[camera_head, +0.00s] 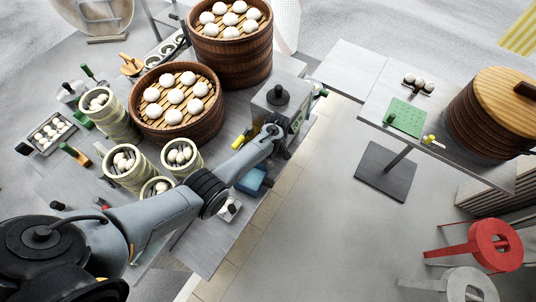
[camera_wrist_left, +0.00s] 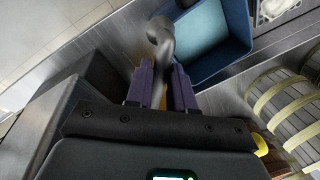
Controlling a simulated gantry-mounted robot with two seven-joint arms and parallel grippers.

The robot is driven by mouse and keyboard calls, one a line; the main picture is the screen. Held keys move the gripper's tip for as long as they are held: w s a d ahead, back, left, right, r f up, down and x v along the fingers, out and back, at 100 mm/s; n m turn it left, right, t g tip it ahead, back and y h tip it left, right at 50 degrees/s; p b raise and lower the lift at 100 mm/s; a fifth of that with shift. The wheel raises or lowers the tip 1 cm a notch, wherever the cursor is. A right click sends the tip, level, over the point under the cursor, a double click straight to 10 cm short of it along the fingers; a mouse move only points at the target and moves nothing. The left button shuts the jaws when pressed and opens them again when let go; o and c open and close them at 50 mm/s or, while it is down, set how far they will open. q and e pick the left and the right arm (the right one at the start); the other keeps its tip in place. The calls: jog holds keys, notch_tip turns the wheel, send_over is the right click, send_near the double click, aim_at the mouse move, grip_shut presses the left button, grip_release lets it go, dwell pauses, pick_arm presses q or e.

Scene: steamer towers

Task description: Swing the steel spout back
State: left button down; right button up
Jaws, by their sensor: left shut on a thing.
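My left gripper (camera_head: 285,146) reaches the side of a steel box with a black knob (camera_head: 278,104) near the edge of the left table. In the left wrist view my purple fingers (camera_wrist_left: 163,72) are shut on the steel spout (camera_wrist_left: 161,32), a curved grey pipe. The spout's bent end extends past the fingertips, beside a blue bin (camera_wrist_left: 232,45). In the head view my wrist hides the spout. My right gripper is not in view.
Large bamboo steamers with white buns (camera_head: 176,125) and several small steamer stacks (camera_head: 125,180) crowd the left table. The blue bin (camera_head: 252,184) sits below my wrist. A side table (camera_head: 350,68) with a green mat (camera_head: 405,117) stands right, across open floor.

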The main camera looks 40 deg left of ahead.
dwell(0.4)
pick_arm(q)
jog(key=c, duration=1)
grip_release()
jog(key=shift+r, duration=0.1)
jog(key=shift+r, duration=0.55)
notch_tip(320, 180, up, 2)
jog(key=shift+r+p, duration=0.25)
jog(key=shift+p, duration=0.2)
jog(key=d+r, duration=0.2)
jog(key=d, duration=0.2)
jog(key=d+r, duration=0.2)
jog(key=d, duration=0.1)
jog(key=d+r, duration=0.3)
jog(key=d, duration=0.1)
jog(key=shift+s+d+r+b, duration=0.1)
jog(key=shift+d+b, duration=0.25)
